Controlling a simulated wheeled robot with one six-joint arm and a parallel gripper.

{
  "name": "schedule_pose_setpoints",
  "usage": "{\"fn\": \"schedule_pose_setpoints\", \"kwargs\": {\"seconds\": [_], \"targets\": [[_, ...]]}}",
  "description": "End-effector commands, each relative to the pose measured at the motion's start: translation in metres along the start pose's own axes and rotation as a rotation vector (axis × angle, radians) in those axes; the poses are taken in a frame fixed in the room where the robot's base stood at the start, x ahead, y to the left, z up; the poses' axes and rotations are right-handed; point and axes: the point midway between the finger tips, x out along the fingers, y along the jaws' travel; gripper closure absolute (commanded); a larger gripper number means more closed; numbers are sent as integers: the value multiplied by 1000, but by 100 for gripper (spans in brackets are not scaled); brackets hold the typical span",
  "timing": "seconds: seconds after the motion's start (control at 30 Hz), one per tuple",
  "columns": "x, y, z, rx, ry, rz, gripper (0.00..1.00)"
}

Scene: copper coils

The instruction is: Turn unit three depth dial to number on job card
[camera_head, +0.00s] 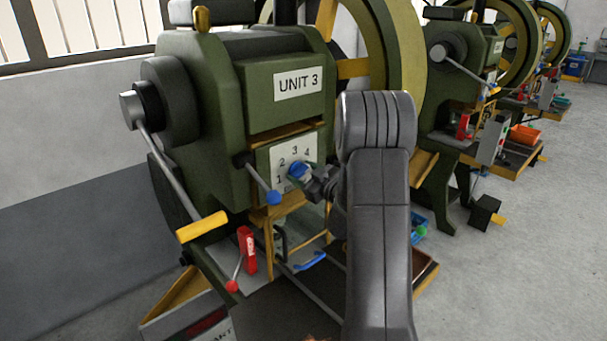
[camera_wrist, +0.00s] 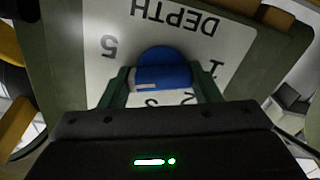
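My gripper (camera_head: 312,178) is right at the dial. In the wrist view the plate is upside down, with DEPTH, 5, 1, 2 and part of 3 showing. There the blue dial (camera_wrist: 163,68) lies between my two dark green fingers (camera_wrist: 163,85), close to both. I cannot tell whether they press on it. A short white mark shows on the dial's lower left; the 4 is hidden. No job card is readable.
A blue-knobbed lever (camera_head: 262,184) stands just left of the dial. A yellow-handled lever (camera_head: 202,227) and a red part (camera_head: 247,250) are lower left. The green UNIT 3 press (camera_head: 235,100) fills the middle. Similar machines and open grey floor (camera_head: 530,230) are at right.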

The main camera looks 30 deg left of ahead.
Motion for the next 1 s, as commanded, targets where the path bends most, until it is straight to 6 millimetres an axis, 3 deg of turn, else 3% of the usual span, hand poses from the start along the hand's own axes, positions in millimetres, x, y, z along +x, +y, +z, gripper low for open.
{"fn": "schedule_pose_setpoints", "kwargs": {"seconds": [0.03, 0.1, 0.47, 1.0], "targets": [[0, 0, 0, 0, 0, 0, 56], [0, 0, 0, 0, 0, 0, 66], [0, 0, 1, 72, 0, -1, 66], [0, -1, 0, 410, 0, -1, 66]]}}
